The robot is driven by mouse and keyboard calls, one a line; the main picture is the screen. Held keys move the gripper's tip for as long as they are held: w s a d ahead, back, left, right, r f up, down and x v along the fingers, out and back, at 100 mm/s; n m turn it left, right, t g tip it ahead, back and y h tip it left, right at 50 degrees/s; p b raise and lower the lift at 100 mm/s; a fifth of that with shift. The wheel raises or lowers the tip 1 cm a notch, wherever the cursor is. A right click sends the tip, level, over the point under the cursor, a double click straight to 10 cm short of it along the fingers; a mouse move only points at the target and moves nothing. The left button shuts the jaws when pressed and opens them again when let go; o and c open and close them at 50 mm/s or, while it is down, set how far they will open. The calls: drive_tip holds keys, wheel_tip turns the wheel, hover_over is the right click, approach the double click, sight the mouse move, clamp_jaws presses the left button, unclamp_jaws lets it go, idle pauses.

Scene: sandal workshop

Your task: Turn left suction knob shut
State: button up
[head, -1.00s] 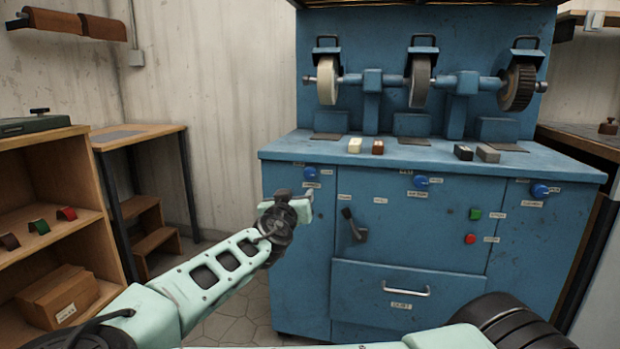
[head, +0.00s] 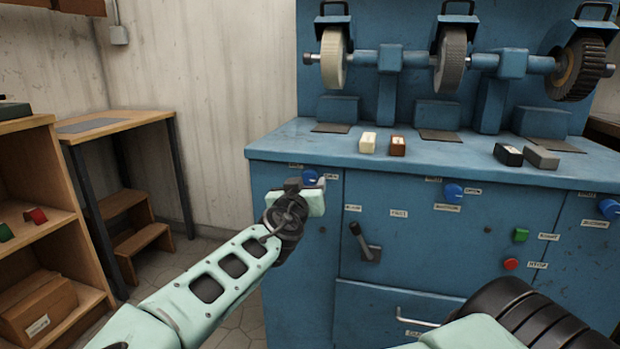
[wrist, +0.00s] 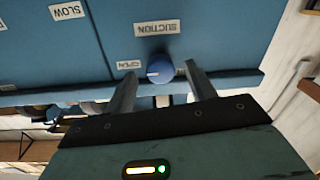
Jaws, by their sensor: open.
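The left suction knob (head: 310,177) is a small blue dial on the cabinet's left front panel, just under the worktop edge. In the wrist view, which is upside down, the knob (wrist: 160,68) has a pale line on the side towards the OPEN label (wrist: 128,64). A SUCTION label (wrist: 158,29) is beside it. My gripper (wrist: 160,72) is open, with one finger on each side of the knob and visible gaps between. In the head view my gripper (head: 298,192) is in front of the panel, partly covering the knob's surroundings; its fingertips are hard to make out.
The blue grinding cabinet (head: 395,215) has a middle knob (head: 453,191), a right knob (head: 609,208), a lever (head: 364,241), and green (head: 521,234) and red (head: 511,264) buttons. Blocks lie on the worktop (head: 300,142). A wooden shelf (head: 40,170) stands left, with free floor between.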

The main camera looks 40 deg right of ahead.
drive_tip(key=shift+w+d, duration=0.2)
drive_tip(key=shift+d, duration=0.1)
drive_tip(key=c, duration=1)
